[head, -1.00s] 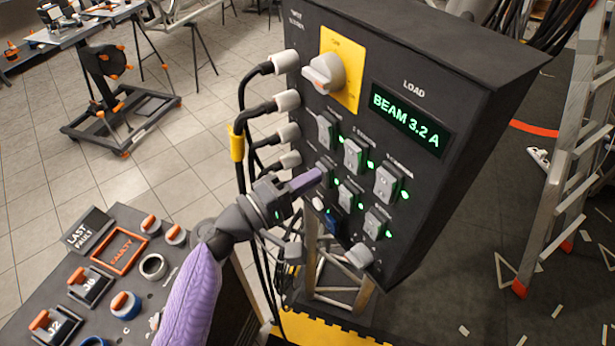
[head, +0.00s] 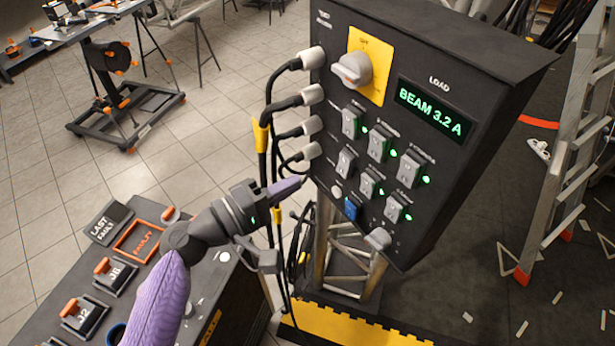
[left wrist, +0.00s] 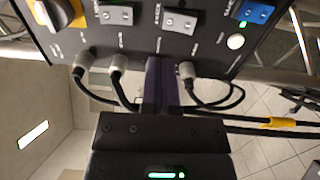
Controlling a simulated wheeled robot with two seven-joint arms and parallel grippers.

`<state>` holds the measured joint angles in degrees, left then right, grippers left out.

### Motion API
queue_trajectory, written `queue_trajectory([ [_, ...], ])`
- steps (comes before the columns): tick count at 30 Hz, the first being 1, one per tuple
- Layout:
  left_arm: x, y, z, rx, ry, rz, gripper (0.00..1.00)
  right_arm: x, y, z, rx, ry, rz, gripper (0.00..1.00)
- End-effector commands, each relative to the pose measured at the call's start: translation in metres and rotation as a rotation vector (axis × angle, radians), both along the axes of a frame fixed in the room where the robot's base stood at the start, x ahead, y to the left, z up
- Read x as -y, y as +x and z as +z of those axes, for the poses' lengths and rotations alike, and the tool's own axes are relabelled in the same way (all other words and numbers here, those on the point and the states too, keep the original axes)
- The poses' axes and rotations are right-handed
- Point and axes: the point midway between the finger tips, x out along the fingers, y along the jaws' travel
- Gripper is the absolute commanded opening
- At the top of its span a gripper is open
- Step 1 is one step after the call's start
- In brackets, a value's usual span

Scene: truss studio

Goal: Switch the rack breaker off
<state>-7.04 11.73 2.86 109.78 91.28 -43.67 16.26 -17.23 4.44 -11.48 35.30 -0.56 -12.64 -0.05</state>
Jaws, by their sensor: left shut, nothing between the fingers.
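A black breaker box (head: 455,75) stands at the upper right in the head view. Its front has several grey rocker switches, including an upper-left one (head: 350,121) and a middle-left one (head: 345,161). Most have a green light beside them; I see none beside the middle-left one. I cannot read which is the rack breaker. Two grey rockers also show in the left wrist view (left wrist: 180,21). My left gripper (head: 302,181) is shut and empty, its purple fingers pointing at the box's left edge, among the cable plugs. They appear apart from the rockers. My right gripper is out of view.
A blue rocker (head: 352,208) sits below the grey ones. A rotary knob on a yellow plate (head: 368,52) and a display reading "BEAM 3.2 A" (head: 434,110) are above. Plugged cables (head: 285,103) hang along the left edge. A ladder (head: 560,160) stands right.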

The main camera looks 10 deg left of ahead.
Motion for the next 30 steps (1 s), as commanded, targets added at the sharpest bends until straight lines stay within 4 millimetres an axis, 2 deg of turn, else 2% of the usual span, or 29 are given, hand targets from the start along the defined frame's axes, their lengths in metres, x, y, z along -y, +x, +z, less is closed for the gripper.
queue_trajectory([
  [3,-0.015,-0.016,0.001,-0.001,0.003,0.001,0.00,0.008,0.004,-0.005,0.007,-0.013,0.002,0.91],
  [9,-0.029,-0.029,0.005,-0.001,0.001,0.001,0.00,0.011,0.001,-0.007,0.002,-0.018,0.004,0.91],
  [24,-0.030,-0.030,0.002,-0.005,0.005,0.004,0.00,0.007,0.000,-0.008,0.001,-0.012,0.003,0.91],
  [26,-0.033,-0.027,-0.015,-0.032,0.032,0.025,0.00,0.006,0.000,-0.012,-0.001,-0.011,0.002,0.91],
  [29,-0.043,-0.023,-0.091,-0.144,0.163,0.101,0.00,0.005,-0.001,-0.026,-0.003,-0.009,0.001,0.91],
  [30,-0.048,-0.025,-0.133,-0.207,0.249,0.132,0.00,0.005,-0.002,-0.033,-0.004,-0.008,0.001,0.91],
])
